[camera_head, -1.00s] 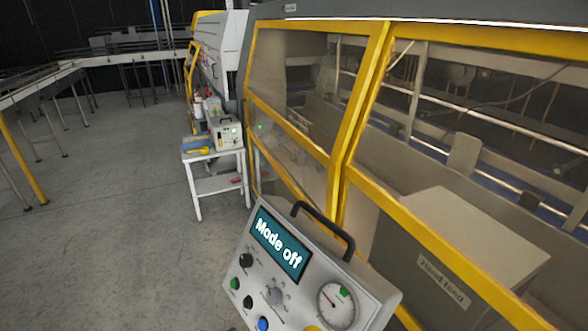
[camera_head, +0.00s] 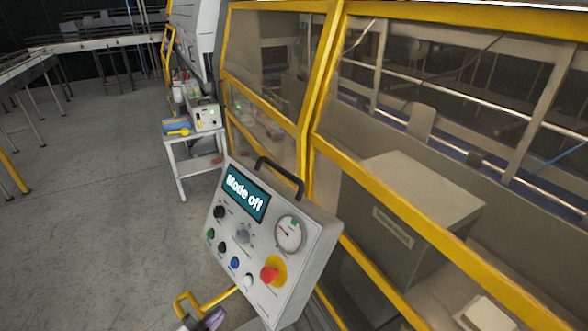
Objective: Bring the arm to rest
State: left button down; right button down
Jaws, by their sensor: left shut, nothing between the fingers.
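My left gripper (camera_head: 207,319) shows only in part at the bottom edge, below the control panel. It is shut with nothing in it and stands apart from the panel's face. The rest of its arm is cut off by the frame. My right gripper is not in view. The grey control panel (camera_head: 262,262) has a screen (camera_head: 247,194) reading "Mode off", a gauge, several knobs and buttons, and a red emergency button (camera_head: 269,274).
A yellow bent bar (camera_head: 187,298) is beside my left gripper. The yellow-framed machine guard (camera_head: 318,95) fills the right side. A small white table (camera_head: 187,139) with equipment stands behind the panel. The floor (camera_head: 95,215) at left is open.

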pick_arm(q)
jog(key=a+f+n+y, duration=0.1)
jog(key=y, duration=0.1)
jog(key=w+a+f+n+y, duration=0.1)
jog(key=n+y, duration=0.1)
jog(key=y, duration=0.1)
jog(key=w+a+f+n+y, duration=0.1)
jog(key=y, duration=0.1)
jog(key=shift+a+f, duration=0.2)
jog(key=shift+a, duration=0.2)
jog(key=s+r+n+g+y+p, duration=0.25)
jog(key=s+n+g, duration=0.2)
jog(key=s, duration=0.55)
jog(key=s+r+n+g+y+p, duration=0.1)
jog(key=s+r+n+g+y, duration=0.25)
jog(key=s, duration=0.65)
jog(key=s+f+n+g+p, duration=0.1)
jog(key=s+f, duration=0.2)
jog(key=s, duration=0.4)
jog(key=s+f+n+g+p, duration=0.1)
jog(key=s+f+n+g, duration=0.1)
jog(key=s+f, duration=0.2)
jog(key=s, duration=0.3)
jog(key=shift+d+h+p, duration=0.25)
jog(key=shift+h+p, duration=0.05)
jog(key=shift+p, duration=0.1)
